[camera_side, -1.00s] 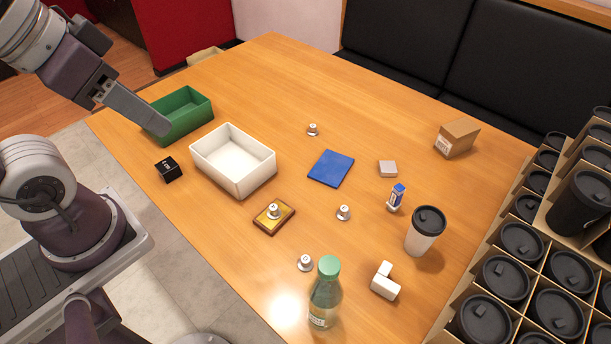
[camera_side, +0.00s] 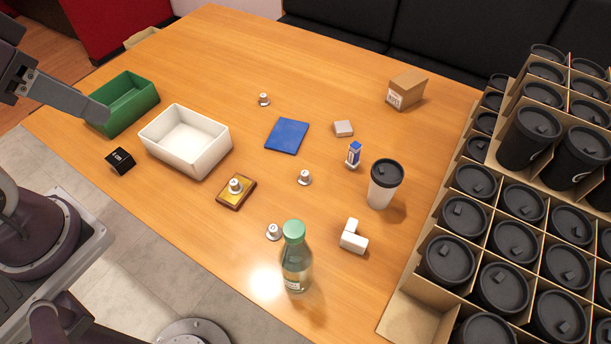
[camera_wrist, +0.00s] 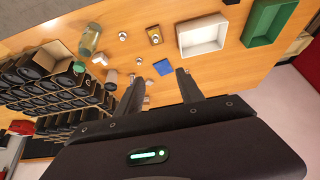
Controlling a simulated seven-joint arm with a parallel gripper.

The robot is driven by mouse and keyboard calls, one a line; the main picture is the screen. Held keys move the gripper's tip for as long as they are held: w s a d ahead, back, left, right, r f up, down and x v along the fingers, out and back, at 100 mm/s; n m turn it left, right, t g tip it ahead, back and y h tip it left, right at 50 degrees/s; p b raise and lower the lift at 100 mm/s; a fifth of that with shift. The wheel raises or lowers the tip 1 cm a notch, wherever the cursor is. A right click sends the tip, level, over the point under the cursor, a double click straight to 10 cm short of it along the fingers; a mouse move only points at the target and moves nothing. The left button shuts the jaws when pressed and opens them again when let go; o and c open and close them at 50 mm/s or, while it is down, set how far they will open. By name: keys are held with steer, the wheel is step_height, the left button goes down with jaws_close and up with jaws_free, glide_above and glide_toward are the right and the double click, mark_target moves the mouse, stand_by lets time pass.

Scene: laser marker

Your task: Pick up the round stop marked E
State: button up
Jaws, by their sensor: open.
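Several small round silver-white stops with raised knobs are on the wooden table. In the side view one (camera_side: 264,99) is toward the back, one (camera_side: 304,177) is near the middle, and one (camera_side: 274,232) is beside the green-capped bottle. Another stop (camera_side: 235,186) sits on a brown-and-gold plate (camera_side: 224,201). Their letters are too small to read, so I cannot tell which is E. My gripper (camera_wrist: 160,84) is open and empty, well above the table; in the side view its finger shows at the left, in front of the green box.
A bottle (camera_side: 296,262), lidded cup (camera_side: 384,185), white L-shaped block (camera_side: 353,238) and blue pad (camera_side: 287,136) are nearby. Cartons of black-lidded cups (camera_side: 437,309) fill the right.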

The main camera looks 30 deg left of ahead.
steer(key=n+g+h, duration=0.5)
steer(key=n+h, duration=0.7)
steer(key=n, duration=0.3)
glide_above(299, 177)
steer(key=s+a, duration=0.3)
steer(key=a, duration=0.2)
step_height(299, 177, down, 24)
steer(key=f+n, duration=0.1)
steer(key=f, duration=0.2)
steer(key=w+a+f+n+t, duration=0.1)
steer(key=f+n, duration=0.1)
steer(key=f, duration=0.2)
steer(key=f+n+t+h, duration=0.1)
steer(key=f+n, duration=0.1)
steer(key=f, duration=0.2)
steer(key=shift+w+a+f, duration=0.15)
steer(key=shift+w, duration=0.05)
steer(key=shift+n, duration=0.3)
steer(key=x, duration=0.7)
steer(key=shift+w+f, duration=0.2)
steer(key=shift+f, duration=0.25)
jaws_close()
